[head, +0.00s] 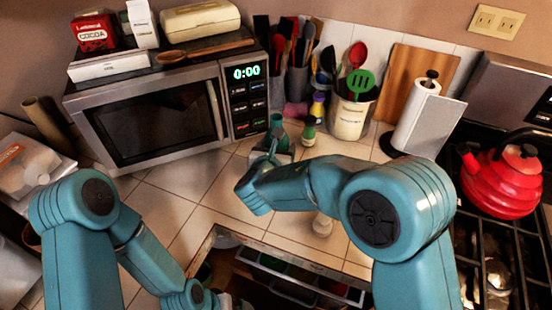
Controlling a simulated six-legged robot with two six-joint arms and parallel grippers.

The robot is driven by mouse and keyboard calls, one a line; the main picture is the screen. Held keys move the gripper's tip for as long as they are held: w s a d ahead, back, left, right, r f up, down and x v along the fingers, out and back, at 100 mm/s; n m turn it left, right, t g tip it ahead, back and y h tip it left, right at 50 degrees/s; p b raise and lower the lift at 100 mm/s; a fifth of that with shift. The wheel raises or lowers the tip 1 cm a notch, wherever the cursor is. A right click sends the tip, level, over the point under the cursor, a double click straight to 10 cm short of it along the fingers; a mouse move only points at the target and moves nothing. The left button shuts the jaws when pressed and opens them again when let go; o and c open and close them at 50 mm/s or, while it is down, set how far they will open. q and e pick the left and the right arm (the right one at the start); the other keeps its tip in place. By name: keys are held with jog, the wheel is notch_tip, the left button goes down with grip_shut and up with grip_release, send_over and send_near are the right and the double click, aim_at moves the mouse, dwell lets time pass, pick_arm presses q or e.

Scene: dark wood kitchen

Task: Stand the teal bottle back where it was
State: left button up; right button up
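A teal bottle (277,124) shows on the tiled counter, in front of the utensil holders and right of the microwave. Its neck is visible and looks about upright; its lower part is hidden or merges with my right gripper. My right gripper (271,152) is right at the bottle, at the end of the arm reaching in from the right. Its fingers are too small and too close in colour to the bottle to tell whether they are shut on it. My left gripper (222,301) is low at the bottom edge by the open drawer, mostly cut off.
A small pale object (321,225) stands near the counter edge. An open drawer (305,279) lies below. The microwave (150,117) bounds the left.

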notch_tip(320, 180, down, 3)
jog(key=shift+s+f, duration=0.1)
jog(key=shift+f, duration=0.3)
jog(key=shift+s+r, duration=0.1)
jog(key=o, duration=1.7)
jog(key=shift+f, duration=0.3)
jog(key=shift+r, duration=0.1)
